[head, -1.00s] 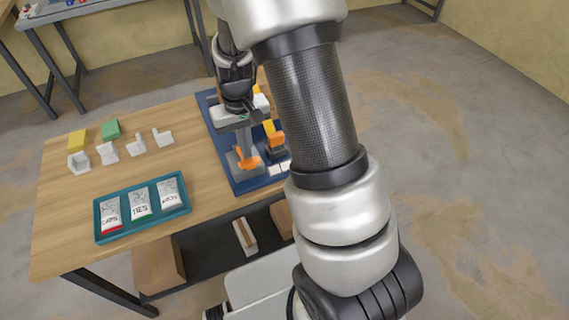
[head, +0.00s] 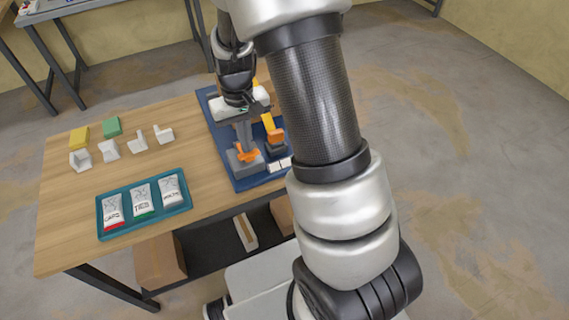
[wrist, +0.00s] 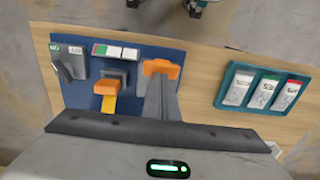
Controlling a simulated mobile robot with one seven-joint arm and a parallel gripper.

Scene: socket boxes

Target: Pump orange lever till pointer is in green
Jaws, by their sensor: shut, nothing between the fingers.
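A blue board (head: 218,137) lies on the table and carries several fixtures. One is a grey block with an orange piece (head: 247,153) on top, also in the wrist view (wrist: 162,68). Beside it is a dark block with an orange part (head: 275,136) and a yellow bar (wrist: 109,104). I cannot tell for sure which orange part is the lever. A white strip with green and red patches (wrist: 115,51) is at the board's edge; no pointer can be made out. My gripper (head: 243,143) is shut and empty, pointing down at the orange piece on the grey block; contact is unclear.
A teal tray (head: 102,222) with labelled packets is at the table's front left. White brackets (head: 109,150) and yellow and green blocks (head: 112,126) lie behind it. A grey fixture with a lever (wrist: 68,62) is at the board's corner. Bare wood lies between.

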